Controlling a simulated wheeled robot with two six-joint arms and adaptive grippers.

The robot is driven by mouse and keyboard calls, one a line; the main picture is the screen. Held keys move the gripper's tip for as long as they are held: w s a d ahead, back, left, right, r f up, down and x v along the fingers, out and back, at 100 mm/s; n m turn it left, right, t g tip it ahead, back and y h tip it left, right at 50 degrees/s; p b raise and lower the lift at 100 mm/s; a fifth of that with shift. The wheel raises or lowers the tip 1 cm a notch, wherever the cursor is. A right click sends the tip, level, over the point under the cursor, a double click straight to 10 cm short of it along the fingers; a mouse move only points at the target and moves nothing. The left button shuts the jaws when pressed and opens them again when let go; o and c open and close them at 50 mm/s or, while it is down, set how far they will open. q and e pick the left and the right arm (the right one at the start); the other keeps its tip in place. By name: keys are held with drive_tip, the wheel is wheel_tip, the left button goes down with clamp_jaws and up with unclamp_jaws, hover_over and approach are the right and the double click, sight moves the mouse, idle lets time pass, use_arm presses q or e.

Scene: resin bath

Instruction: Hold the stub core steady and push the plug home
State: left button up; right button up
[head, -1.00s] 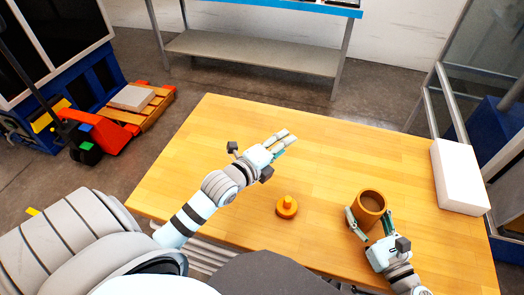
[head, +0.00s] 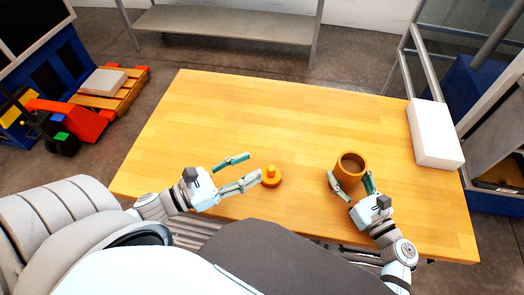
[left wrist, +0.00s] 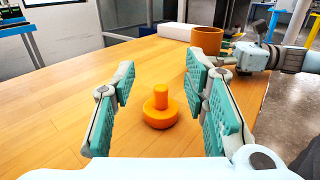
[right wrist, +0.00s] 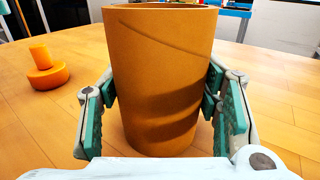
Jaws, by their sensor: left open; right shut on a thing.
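The orange-brown stub core (head: 344,181), a hollow open-topped cylinder, stands upright on the table. My right gripper (head: 353,185) is shut on its sides; the right wrist view shows the core (right wrist: 160,75) between the teal pads. The orange plug (head: 271,179), a wide round base with a narrower knob on top, stands on the table to the left of the core. My left gripper (head: 248,170) is open and empty just left of the plug. In the left wrist view the plug (left wrist: 160,113) shows ahead between the spread fingers, touching neither.
A white box (head: 434,134) lies at the right edge of the wooden table (head: 230,110). The far and left parts of the tabletop are clear. A red pallet truck (head: 85,115) and a grey shelf (head: 225,22) stand beyond the table.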

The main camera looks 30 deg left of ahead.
sight(268, 172)
use_arm(q)
wheel_tip(268, 172, down, 6)
drive_tip(key=shift+w+d+f, duration=0.15)
drive_tip(key=shift+f, duration=0.05)
drive_tip(key=x, duration=0.7)
drive_tip(key=shift+w+r, duration=0.1)
clamp_jaws()
